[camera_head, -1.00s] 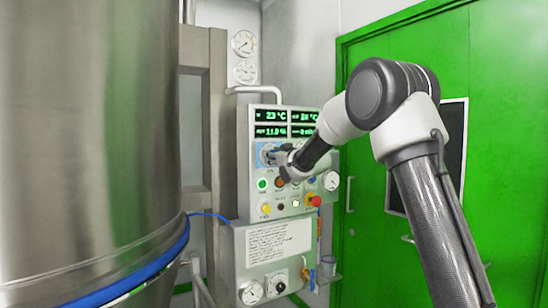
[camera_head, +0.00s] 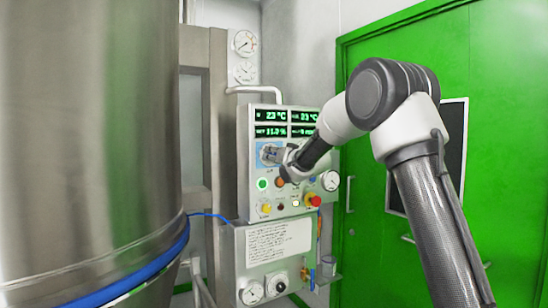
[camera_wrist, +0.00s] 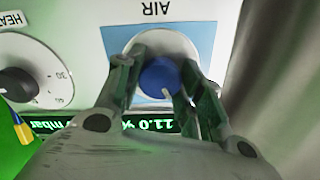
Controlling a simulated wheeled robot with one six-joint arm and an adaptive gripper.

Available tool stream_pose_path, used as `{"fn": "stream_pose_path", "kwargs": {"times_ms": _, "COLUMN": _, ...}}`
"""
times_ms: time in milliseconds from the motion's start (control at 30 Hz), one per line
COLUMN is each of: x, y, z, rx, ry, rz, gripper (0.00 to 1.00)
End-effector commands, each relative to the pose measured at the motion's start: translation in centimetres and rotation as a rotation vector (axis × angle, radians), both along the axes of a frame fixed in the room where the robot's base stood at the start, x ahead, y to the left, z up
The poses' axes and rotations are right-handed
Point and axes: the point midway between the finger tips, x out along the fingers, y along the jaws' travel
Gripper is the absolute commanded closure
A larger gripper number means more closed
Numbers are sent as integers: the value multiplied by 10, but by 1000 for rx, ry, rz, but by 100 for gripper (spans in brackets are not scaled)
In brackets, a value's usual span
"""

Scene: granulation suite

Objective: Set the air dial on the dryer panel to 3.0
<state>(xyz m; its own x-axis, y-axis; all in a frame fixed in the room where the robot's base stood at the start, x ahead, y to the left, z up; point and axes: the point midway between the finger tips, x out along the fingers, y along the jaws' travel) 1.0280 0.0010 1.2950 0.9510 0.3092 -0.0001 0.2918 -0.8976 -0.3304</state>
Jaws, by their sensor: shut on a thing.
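The air dial (camera_wrist: 158,76) is a blue knob on a pale round plate, set in a blue patch labelled AIR. The wrist view shows it upside down. Its white pointer mark points down and slightly right in that picture. The scale figures around it cannot be read. My gripper (camera_wrist: 157,80) has a finger on either side of the knob and is shut on it. In the head view my gripper (camera_head: 281,155) reaches the blue patch (camera_head: 265,150) on the dryer panel (camera_head: 246,200), and my wrist hides part of the panel.
The HEAT dial (camera_wrist: 18,85) sits beside the air dial. Green displays (camera_head: 287,124) are above it, and lit buttons and a red knob (camera_head: 313,201) below. A large steel vessel (camera_head: 90,120) stands at left, green doors (camera_head: 400,60) at right.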

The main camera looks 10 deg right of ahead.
Motion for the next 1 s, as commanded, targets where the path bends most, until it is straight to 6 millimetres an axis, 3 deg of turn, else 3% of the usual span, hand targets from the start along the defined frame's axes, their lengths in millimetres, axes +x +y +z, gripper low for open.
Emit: {"fn": "stream_pose_path", "kwargs": {"times_ms": 1000, "x": 0, "y": -1, "z": -1, "rx": 916, "ry": 298, "rz": -1, "gripper": 86}}
